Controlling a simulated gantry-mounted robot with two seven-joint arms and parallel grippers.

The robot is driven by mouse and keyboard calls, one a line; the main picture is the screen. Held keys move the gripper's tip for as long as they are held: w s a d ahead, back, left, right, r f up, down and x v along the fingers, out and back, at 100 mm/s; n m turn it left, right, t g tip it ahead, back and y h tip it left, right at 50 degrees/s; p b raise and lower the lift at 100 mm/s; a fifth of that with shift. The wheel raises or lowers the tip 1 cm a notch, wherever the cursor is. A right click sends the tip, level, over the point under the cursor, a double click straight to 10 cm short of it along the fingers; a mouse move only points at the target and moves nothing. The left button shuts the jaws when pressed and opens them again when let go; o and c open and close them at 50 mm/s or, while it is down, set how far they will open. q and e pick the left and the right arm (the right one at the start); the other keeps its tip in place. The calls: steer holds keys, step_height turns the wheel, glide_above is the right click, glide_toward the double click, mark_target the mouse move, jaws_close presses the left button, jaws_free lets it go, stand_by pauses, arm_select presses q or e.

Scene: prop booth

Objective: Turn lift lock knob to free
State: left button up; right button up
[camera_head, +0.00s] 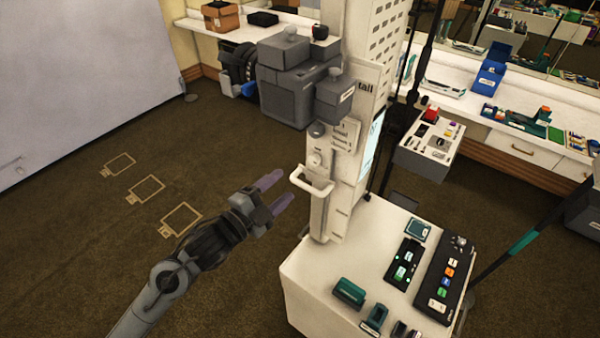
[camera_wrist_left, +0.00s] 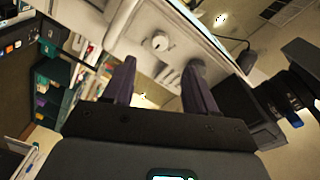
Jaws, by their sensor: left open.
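A tall white lift column (camera_head: 370,85) stands in the middle of the head view. A small pale round knob (camera_head: 316,158) sits on its front panel, above a white U-shaped handle (camera_head: 312,183). In the left wrist view a pale knob (camera_wrist_left: 158,41) shows between and beyond the fingertips, on a white panel (camera_wrist_left: 140,25). Its marking is too small to read. My left gripper (camera_head: 283,190) is open and empty, left of the column and apart from the handle. Its two purple-grey fingers also show in the left wrist view (camera_wrist_left: 160,64). My right gripper is out of view.
A dark grey box-shaped head (camera_head: 290,85) hangs on the column's left side. A white cart (camera_head: 310,275) with control panels (camera_head: 445,280) stands at the column's foot. Open brown carpet (camera_head: 80,240) with taped outlines lies to the left.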

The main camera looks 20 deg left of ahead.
mark_target(312, 161)
arm_select(q)
steer(key=p+x, duration=0.1)
steer(key=x, duration=0.9)
steer(key=shift+w+d, duration=0.1)
steer(key=shift+w, duration=0.2)
steer(key=c, duration=1.1)
steer(key=shift+o, duration=0.2)
